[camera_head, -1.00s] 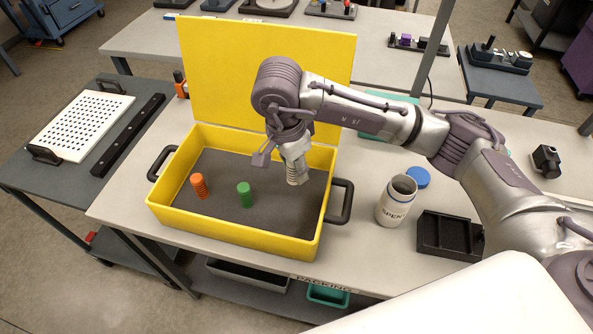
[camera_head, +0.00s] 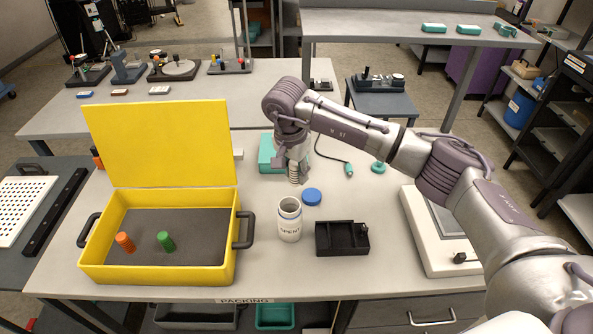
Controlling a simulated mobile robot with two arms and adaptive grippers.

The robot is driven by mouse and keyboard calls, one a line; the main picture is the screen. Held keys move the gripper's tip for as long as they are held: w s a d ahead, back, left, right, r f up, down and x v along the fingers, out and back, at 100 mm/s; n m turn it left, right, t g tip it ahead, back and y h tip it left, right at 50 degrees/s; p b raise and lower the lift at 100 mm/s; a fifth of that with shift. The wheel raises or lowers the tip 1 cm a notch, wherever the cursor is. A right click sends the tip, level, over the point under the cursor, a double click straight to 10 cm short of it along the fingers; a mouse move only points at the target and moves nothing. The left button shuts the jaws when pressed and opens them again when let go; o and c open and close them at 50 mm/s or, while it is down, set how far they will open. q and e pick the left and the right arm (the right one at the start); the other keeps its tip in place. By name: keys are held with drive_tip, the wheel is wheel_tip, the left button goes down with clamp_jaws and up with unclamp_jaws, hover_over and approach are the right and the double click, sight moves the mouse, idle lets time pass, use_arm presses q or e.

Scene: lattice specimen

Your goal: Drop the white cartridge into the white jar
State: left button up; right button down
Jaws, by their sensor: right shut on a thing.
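The white jar (camera_head: 289,222), labelled SPENT, stands upright on the bench with its mouth open. My right gripper (camera_head: 292,163) is shut on the white cartridge (camera_head: 294,179), a pale ribbed piece hanging below the fingers. In the picture the cartridge is just above the jar's mouth. It appears raised and apart from the jar; its exact distance behind the mouth is hard to tell. The fingers hide the cartridge's upper part. My left gripper is not in view.
A blue lid (camera_head: 312,196) lies right of the jar. A black divided tray (camera_head: 342,239) sits at its front right. The open yellow case (camera_head: 160,275) on the left holds an orange cartridge (camera_head: 124,242) and a green cartridge (camera_head: 166,241). A teal box (camera_head: 267,155) lies behind.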

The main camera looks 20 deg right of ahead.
sight(296, 184)
wheel_tip(296, 184, down, 4)
drive_tip(key=shift+r+b, duration=0.25)
drive_tip(key=shift+b, duration=0.3)
drive_tip(key=shift+f, duration=0.6)
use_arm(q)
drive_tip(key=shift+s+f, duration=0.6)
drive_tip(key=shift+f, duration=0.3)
use_arm(e)
drive_tip(key=c, duration=0.8)
unclamp_jaws()
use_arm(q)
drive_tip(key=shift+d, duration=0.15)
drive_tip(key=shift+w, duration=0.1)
